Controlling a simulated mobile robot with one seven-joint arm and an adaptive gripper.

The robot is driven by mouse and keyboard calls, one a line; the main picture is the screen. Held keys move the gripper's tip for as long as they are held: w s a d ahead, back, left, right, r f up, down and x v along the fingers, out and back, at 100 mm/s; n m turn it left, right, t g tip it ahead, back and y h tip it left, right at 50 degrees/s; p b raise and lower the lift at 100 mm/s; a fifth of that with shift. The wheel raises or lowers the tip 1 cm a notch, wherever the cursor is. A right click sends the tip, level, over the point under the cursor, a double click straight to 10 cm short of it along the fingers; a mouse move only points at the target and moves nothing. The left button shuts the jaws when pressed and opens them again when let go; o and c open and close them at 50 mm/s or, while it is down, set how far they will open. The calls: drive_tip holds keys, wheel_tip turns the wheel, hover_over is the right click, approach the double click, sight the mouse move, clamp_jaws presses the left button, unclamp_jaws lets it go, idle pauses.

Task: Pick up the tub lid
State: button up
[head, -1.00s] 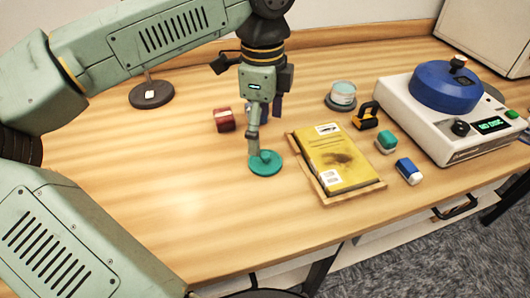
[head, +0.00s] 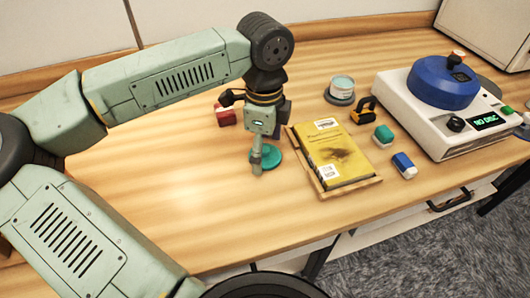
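The tub lid is a flat teal disc (head: 272,158) lying on the wooden table, left of the yellow book. My gripper (head: 256,168) points down at the lid's left front edge and hides part of it, including its knob. Only one finger shows clearly, so I cannot tell its opening or whether it touches the lid. A pale blue round tub (head: 342,85) stands on a dark base farther back.
The yellow book (head: 335,153) lies in a wooden tray just right of the lid. A red object (head: 226,117) sits behind my gripper. A teal-and-white block (head: 383,134), a blue-and-white block (head: 403,165) and a white machine (head: 420,120) stand right. The front left table is clear.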

drive_tip(key=c, duration=0.7)
drive_tip(key=shift+r, duration=0.15)
